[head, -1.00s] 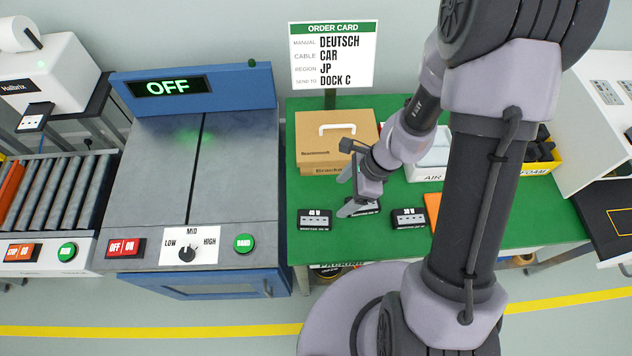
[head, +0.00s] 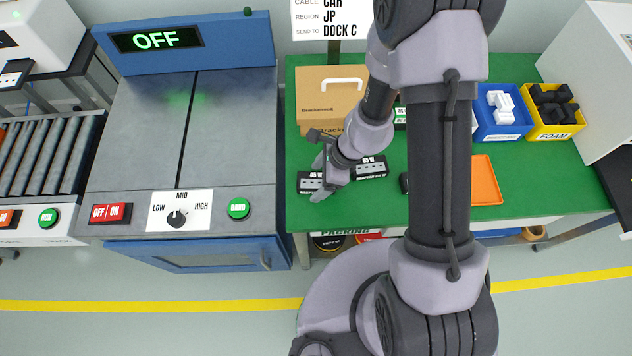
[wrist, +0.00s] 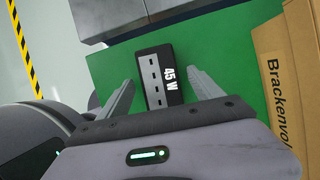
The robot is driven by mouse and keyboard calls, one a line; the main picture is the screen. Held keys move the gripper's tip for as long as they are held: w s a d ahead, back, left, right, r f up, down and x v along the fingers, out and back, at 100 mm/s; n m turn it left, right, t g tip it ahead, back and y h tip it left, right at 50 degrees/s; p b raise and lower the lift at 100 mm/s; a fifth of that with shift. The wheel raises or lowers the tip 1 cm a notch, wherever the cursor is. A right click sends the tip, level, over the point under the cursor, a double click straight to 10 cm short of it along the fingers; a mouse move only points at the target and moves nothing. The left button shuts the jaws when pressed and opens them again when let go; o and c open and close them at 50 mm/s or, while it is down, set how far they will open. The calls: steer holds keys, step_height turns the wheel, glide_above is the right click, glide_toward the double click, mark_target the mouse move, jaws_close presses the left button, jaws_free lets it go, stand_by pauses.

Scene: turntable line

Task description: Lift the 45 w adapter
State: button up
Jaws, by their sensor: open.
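The 45 W adapter (head: 308,182) is a dark block with a pale grey socket face, lying on the green table at its left front. In the wrist view the adapter (wrist: 158,72) lies ahead, its near end between my two fingers. My gripper (head: 319,178) is open and stands over its right part in the head view, hiding some of it. In the wrist view my gripper (wrist: 163,92) has a finger on each side with green gaps between; I cannot tell the height left above the table.
A second adapter (head: 371,167) lies just right of my gripper, and another dark adapter (head: 404,183) is mostly hidden by my arm. A Brackenvolt cardboard box (head: 318,88) stands behind. The blue-framed machine (head: 255,150) borders the table's left. An orange tray (head: 487,180) lies right.

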steer(key=shift+f+b, duration=0.3)
steer(key=shift+b, duration=0.1)
stand_by(0.4)
jaws_close()
steer(key=shift+r, duration=0.15)
